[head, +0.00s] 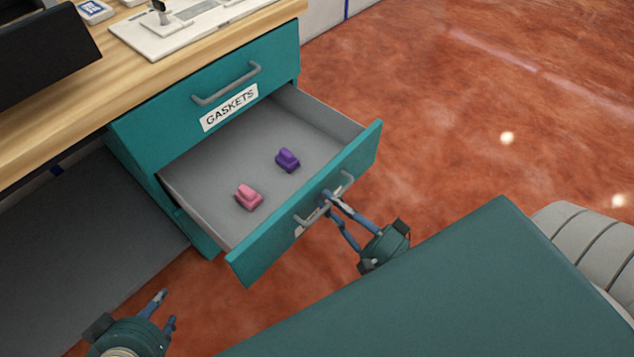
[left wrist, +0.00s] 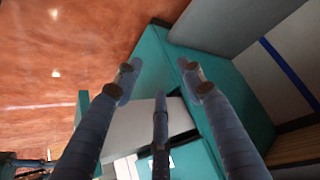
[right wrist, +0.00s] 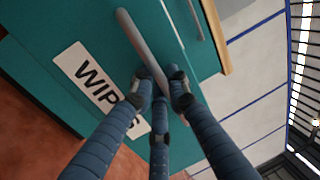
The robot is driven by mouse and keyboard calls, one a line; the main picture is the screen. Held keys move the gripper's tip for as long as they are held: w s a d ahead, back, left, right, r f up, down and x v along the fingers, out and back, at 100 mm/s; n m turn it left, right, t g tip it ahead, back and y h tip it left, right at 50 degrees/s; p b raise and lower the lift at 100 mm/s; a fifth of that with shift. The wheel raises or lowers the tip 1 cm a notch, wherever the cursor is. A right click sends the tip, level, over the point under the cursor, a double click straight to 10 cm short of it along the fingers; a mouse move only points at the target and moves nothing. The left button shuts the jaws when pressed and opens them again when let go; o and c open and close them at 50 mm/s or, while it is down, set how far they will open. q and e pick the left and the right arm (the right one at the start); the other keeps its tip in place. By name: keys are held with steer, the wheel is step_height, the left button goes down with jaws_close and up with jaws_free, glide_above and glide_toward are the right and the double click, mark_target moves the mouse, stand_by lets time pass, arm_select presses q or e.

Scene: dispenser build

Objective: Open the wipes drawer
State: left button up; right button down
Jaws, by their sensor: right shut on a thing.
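The wipes drawer (head: 312,212) is pulled out below the drawer labelled GASKETS. A pink piece (head: 249,197) and a purple piece (head: 287,160) lie on its grey floor. My right gripper (head: 328,200) is at the drawer's front and shut on its grey bar handle (head: 347,182). In the right wrist view the fingers close around the handle (right wrist: 143,48), beside the label reading WIP (right wrist: 95,82), whose end the fingers cover. My left gripper (head: 167,309) is open and empty, low at the left, apart from the drawer.
The closed gaskets drawer (head: 180,112) sits above, under a wooden worktop (head: 215,38) carrying a white plate (head: 170,32) and a dark bin (head: 40,55). A dark grey panel (head: 80,240) lies left of the cabinet.

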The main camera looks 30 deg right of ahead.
arm_select(q)
steer(key=shift+g, duration=0.9)
steer(key=shift+s+a+f, duration=0.2)
steer(key=shift+s+f, duration=0.05)
steer(key=shift+s, duration=0.35)
steer(key=shift+s+a+f, duration=0.2)
steer(key=shift+s+f, duration=0.1)
steer(key=shift+s, duration=0.3)
steer(key=shift+s+a+f, duration=0.2)
steer(key=shift+s+f, duration=0.05)
steer(key=shift+s, duration=0.35)
arm_select(e)
steer(key=shift+s+d+r, duration=0.1)
steer(key=shift+s+d, duration=0.1)
steer(key=shift+s, duration=0.3)
steer(key=shift+s+d+r, duration=0.1)
steer(key=shift+s+d, duration=0.1)
steer(key=shift+s, duration=0.25)
steer(key=c, duration=1.8)
jaws_free()
steer(key=shift+f, duration=0.1)
steer(key=v, duration=1.2)
